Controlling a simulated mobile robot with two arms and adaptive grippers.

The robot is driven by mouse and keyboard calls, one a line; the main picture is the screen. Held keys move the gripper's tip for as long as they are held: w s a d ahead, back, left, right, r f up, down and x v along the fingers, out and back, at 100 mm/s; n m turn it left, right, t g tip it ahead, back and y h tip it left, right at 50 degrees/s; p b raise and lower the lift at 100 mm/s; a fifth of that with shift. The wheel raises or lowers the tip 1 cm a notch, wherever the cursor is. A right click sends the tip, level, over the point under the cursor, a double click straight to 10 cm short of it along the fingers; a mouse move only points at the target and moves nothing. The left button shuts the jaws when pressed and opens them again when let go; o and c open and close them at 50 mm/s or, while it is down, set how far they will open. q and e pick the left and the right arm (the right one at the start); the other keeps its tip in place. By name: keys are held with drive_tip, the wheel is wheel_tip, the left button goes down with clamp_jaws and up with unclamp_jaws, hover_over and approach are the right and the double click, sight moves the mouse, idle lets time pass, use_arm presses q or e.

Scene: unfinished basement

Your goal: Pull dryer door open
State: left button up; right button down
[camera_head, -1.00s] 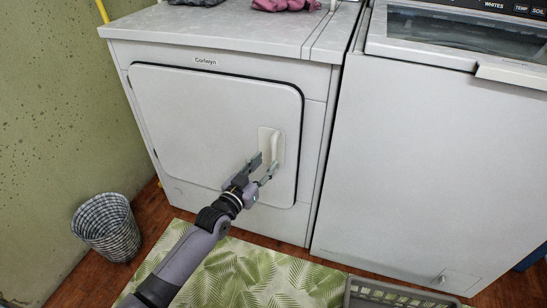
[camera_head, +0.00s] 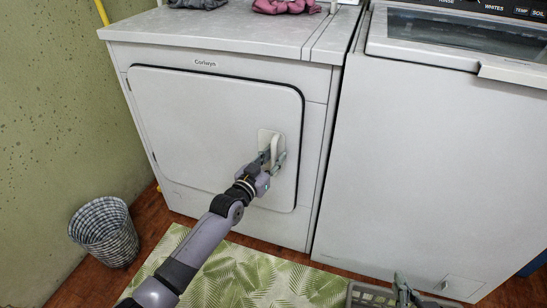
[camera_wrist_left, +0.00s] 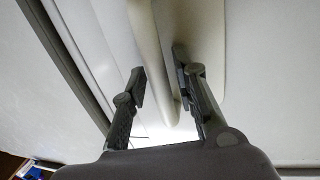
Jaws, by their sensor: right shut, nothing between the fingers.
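The dryer (camera_head: 250,50) is white, with a closed front door (camera_head: 205,125). A pale vertical handle (camera_head: 274,146) stands on a plate near the door's right edge. My left gripper (camera_head: 271,159) is at the handle, one finger on each side of it. In the left wrist view the fingers are apart, and the lower end of the handle (camera_wrist_left: 160,65) lies between them; I see a gap on the left finger's side. My right gripper (camera_head: 403,290) shows only in part at the bottom right, in front of the washer, far from the door.
A white washer (camera_head: 400,170) stands close on the right. A checkered basket (camera_head: 105,232) is on the wooden floor at left. A leaf-patterned mat (camera_head: 265,275) lies before the dryer, with a grey crate (camera_head: 362,297) at its right.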

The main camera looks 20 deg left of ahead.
use_arm(q)
clamp_jaws()
drive_tip(key=shift+s, duration=0.15)
idle(0.5)
